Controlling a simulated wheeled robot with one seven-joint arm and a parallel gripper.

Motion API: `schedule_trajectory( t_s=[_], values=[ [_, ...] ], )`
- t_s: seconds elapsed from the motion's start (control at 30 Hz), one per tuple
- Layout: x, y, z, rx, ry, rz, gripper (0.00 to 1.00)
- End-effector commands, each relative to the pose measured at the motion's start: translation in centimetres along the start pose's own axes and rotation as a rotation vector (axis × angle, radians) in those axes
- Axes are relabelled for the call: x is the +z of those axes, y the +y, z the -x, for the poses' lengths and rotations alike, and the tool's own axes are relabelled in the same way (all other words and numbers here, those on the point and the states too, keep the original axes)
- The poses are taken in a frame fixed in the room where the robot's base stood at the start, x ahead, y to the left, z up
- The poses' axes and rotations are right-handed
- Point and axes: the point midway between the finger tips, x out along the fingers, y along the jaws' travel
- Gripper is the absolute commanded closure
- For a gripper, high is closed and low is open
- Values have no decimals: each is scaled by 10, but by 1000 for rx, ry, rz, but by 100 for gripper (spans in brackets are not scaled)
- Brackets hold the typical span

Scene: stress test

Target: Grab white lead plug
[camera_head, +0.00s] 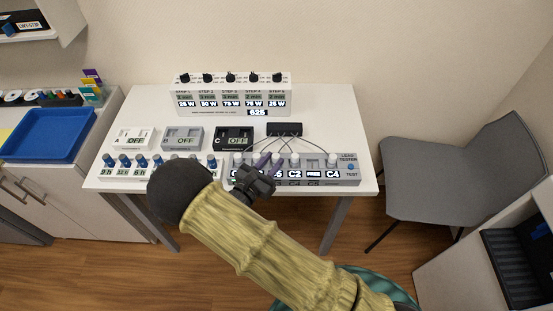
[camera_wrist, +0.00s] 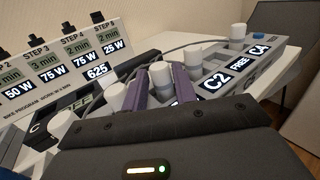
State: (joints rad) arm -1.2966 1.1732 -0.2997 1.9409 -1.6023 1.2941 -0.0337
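The lead tester (camera_head: 350,180) is a grey box at the table's front right. White lead plugs with dark leads stand along it, among them one at C2 (camera_head: 295,159) and one at C4 (camera_head: 332,160). My gripper (camera_head: 266,165) is over its left half and hides part of the labels. In the wrist view, my gripper's purple fingers (camera_wrist: 162,88) are apart, on either side of a white plug (camera_wrist: 160,74) left of C2. I cannot tell whether they touch it. Other white plugs stand left (camera_wrist: 116,97) and right (camera_wrist: 192,56) of the fingers.
A row of blue-topped knobs (camera_head: 125,160) runs along the front left. Three small OFF boxes (camera_head: 182,138) and a black block (camera_head: 284,129) stand behind. The step panel (camera_head: 232,96) is at the back. A grey chair (camera_head: 440,170) is to the right.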

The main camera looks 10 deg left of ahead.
Motion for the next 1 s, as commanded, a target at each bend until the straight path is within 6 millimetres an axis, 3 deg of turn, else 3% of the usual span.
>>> schedule_trajectory(
  t_s=[0.37, 0.53, 0.83, 1.0],
  values=[
    [0, -1, 0, -2, 0, 0, 72],
    [0, -1, 0, -2, 0, 0, 100],
    [2, -1, -1, -3, 0, -1, 100],
    [15, 0, -1, -3, 0, -3, 100]
  ],
)
